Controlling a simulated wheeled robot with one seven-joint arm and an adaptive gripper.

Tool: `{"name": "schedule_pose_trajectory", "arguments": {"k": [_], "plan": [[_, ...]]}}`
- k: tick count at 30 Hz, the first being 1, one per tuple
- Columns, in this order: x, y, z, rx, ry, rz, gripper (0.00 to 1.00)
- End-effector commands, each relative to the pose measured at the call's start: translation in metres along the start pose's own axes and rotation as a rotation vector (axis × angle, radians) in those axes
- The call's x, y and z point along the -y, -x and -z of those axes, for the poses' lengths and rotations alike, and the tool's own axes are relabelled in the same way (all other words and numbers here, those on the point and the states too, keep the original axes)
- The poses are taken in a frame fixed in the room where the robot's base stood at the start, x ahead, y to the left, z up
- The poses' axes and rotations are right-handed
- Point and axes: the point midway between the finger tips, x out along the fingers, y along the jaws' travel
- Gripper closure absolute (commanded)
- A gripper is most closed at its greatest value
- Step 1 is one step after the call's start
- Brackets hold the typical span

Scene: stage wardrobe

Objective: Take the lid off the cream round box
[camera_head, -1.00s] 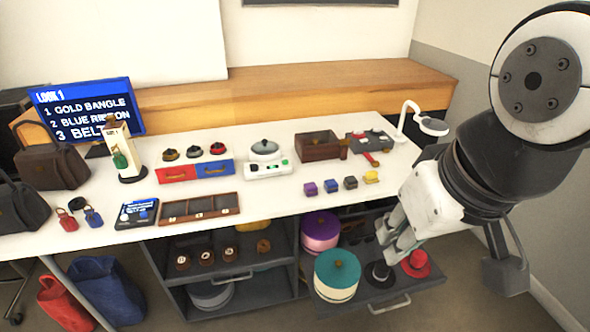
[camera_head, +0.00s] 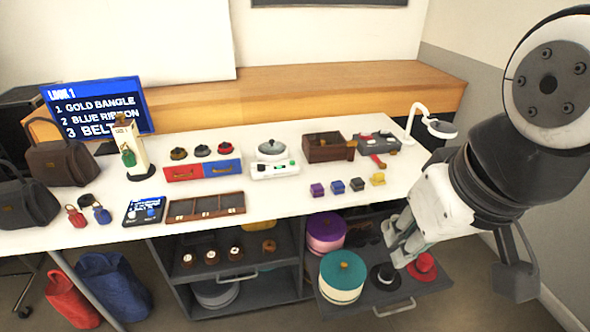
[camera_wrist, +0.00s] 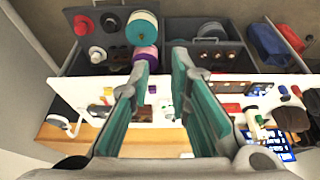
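The cream round box (camera_head: 341,294) has cream sides and a teal lid (camera_head: 343,268) with a small knob. It stands upright in the pulled-out lower right drawer, with the lid on. In the wrist view the teal lid (camera_wrist: 142,28) shows at the top, left of centre. My gripper (camera_head: 392,250) is above the right part of this drawer, right of the box and apart from it. In the wrist view my gripper (camera_wrist: 163,82) has its two teal-padded fingers spread with nothing held between them.
A pink and purple round box (camera_head: 325,234) stands behind the cream one. A black hat (camera_head: 384,277) and a red hat (camera_head: 423,267) lie to its right in the drawer (camera_head: 372,301). The white tabletop (camera_head: 285,204) overhangs the drawers and carries many small items.

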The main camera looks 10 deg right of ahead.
Motion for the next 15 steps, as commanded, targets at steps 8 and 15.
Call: {"name": "schedule_pose_trajectory", "arguments": {"k": [8,15], "plan": [[0.000,-0.015,0.011,0.016,-0.055,0.012,0.56],[-0.004,-0.092,0.068,0.104,-0.396,0.052,0.56]]}}
